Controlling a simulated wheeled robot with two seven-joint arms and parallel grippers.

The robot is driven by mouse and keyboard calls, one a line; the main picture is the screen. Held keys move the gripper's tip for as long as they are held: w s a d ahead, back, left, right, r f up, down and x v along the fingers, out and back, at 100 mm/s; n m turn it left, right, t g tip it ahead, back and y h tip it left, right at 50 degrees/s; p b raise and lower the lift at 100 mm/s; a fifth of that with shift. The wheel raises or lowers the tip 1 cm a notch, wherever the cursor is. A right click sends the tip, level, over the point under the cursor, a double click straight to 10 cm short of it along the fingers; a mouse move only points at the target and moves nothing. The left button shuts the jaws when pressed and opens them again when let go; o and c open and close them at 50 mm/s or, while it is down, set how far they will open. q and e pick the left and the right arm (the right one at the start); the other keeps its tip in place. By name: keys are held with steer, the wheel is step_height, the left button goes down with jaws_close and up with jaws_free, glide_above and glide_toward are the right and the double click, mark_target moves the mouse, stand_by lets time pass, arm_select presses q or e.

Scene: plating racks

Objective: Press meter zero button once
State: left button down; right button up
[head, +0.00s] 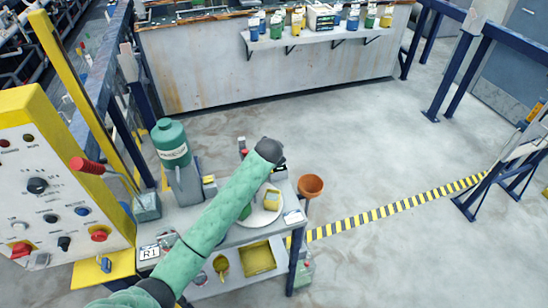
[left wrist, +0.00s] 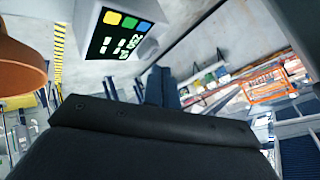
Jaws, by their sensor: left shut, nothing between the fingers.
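The meter (left wrist: 147,45) is a pale grey box in the upper left of the left wrist view. Its dark display (left wrist: 120,40) shows bright digits, and a yellow button (left wrist: 112,17), a green button (left wrist: 129,22) and a blue button (left wrist: 145,27) sit in a row beside it. I cannot read which is the zero button. My left gripper (left wrist: 160,82) is shut and empty, with its fingers close to the meter in that picture; contact cannot be told. In the head view my left gripper (head: 280,160) is over the cart's far right part, and the meter is not clear there.
The cart (head: 228,236) holds a green bottle (head: 172,142), a round white plate (head: 262,218) and a yellow tray (head: 258,258) below. A control panel (head: 60,190) stands left. Floor to the right is open.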

arm_select(q)
steer(key=shift+f, duration=0.35)
stand_by(0.4)
steer(key=shift+f, duration=0.5)
stand_by(0.7)
steer(key=shift+r+p, duration=0.85)
steer(key=shift+r, duration=0.1)
